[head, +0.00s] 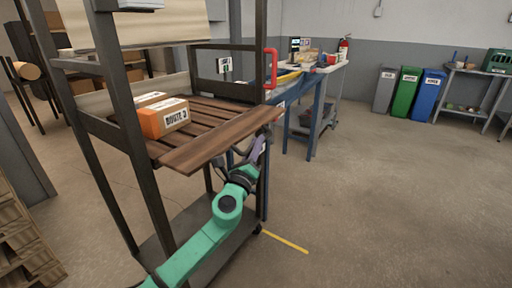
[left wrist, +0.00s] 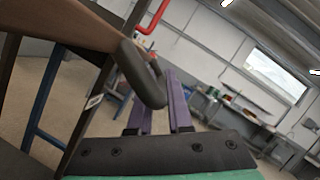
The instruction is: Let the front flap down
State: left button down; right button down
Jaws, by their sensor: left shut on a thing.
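The front flap (head: 225,143) is a plain brown board along the front edge of a slatted wooden shelf (head: 205,117) in a dark metal cart. It juts out towards me at about shelf level; its exact tilt is hard to tell. In the left wrist view the flap (left wrist: 75,22) crosses the upper left, with a dark rounded handle (left wrist: 140,72) at its end. My left gripper (head: 258,148), with purple fingers, is at the flap's right end, below its edge. Its fingers (left wrist: 160,88) are shut on the handle, whose far side is partly hidden. My right gripper is not in view.
A blue workbench (head: 300,85) is close behind on the right. The floor in front and right is clear.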

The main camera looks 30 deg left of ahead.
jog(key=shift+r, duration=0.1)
pick_arm(q)
jog(key=c, duration=0.8)
grip_release()
jog(key=shift+c, duration=0.2)
jog(key=shift+s+d+f, duration=0.1)
jog(key=shift+s+f, duration=0.15)
jog(key=shift+s, duration=0.15)
jog(key=b+v, duration=0.4)
jog(key=v, duration=0.9)
jog(key=shift+s, duration=0.3)
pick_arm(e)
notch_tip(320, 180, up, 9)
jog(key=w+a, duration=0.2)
